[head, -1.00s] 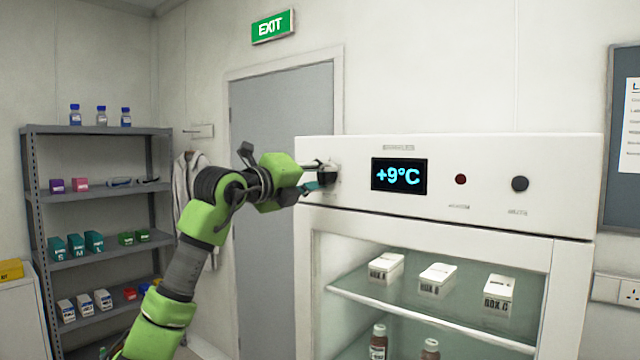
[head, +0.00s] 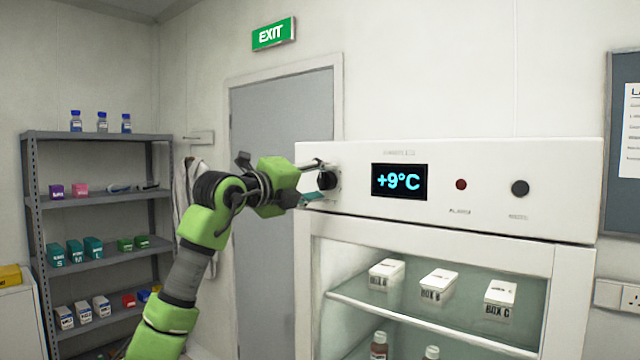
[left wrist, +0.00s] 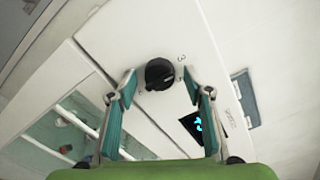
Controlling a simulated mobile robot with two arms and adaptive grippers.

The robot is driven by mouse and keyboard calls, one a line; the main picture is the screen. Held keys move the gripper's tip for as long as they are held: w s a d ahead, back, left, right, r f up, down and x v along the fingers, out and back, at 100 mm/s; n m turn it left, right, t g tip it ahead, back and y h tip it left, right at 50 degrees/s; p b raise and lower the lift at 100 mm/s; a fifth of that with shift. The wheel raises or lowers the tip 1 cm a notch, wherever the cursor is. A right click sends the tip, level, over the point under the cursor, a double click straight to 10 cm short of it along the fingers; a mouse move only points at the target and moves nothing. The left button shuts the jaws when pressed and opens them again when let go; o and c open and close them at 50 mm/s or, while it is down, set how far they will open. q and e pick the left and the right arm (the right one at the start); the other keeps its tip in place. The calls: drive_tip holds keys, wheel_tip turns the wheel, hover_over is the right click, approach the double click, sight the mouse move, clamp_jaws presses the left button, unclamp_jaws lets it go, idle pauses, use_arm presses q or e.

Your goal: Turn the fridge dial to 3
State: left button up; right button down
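The fridge dial (head: 329,181) is a round black knob at the left end of the white fridge's top panel. In the left wrist view the dial (left wrist: 159,74) sits ahead of the fingers, with a printed 3 to its upper right and other small marks around it. Which mark the dial points to I cannot tell. My left gripper (head: 318,180) is open at the dial, its teal-padded fingers apart on either side with gaps visible in the wrist view. It partly hides the dial in the head view. My right gripper is not in view.
The fridge display (head: 399,181) reads +9°C. A red button (head: 461,185) and a black knob (head: 520,188) sit to its right. White boxes stand behind the fridge glass. A stocked grey shelf (head: 100,132) and a door (head: 285,120) are at the left.

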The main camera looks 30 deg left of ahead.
use_arm(q)
drive_tip(key=s+a, duration=0.1)
drive_tip(key=s, duration=1.1)
idle(0.4)
